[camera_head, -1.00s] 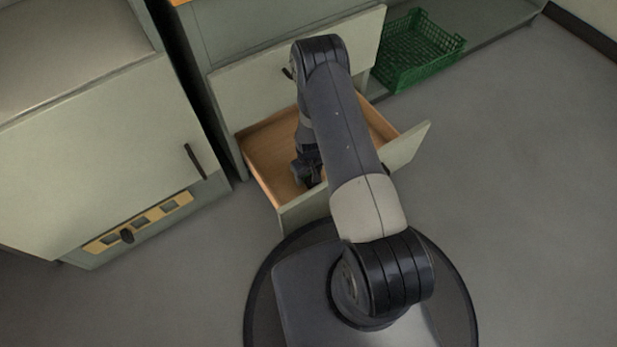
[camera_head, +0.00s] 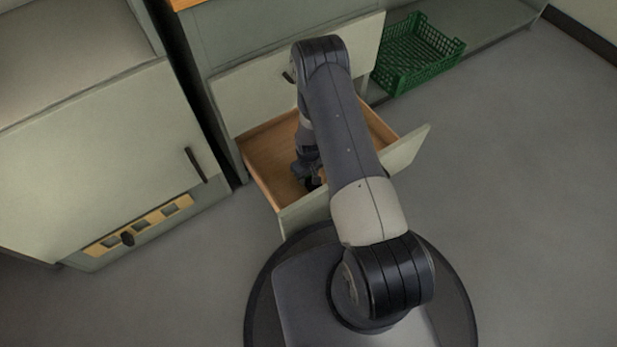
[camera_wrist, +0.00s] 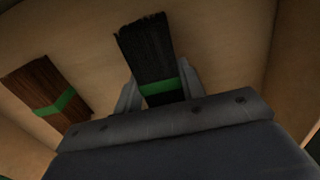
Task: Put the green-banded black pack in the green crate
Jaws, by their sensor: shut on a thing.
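The green-banded black pack (camera_wrist: 148,54) is a bundle of black bristles with a green band. In the wrist view it stands between the two fingers of my gripper (camera_wrist: 158,92), which is shut on it near the band. In the head view my gripper (camera_head: 308,178) is down inside the open wooden drawer (camera_head: 277,165), and my arm hides most of it and the pack. The green crate (camera_head: 419,55) is a slatted open box at the back right, on a low shelf beside the drawer unit. It looks empty.
A brown pack with a green band (camera_wrist: 48,92) lies on the drawer floor left of my gripper. The drawer walls, including the pale front panel (camera_head: 407,150), surround my gripper. A grey-green cabinet (camera_head: 100,150) stands at the left. The floor at the right is clear.

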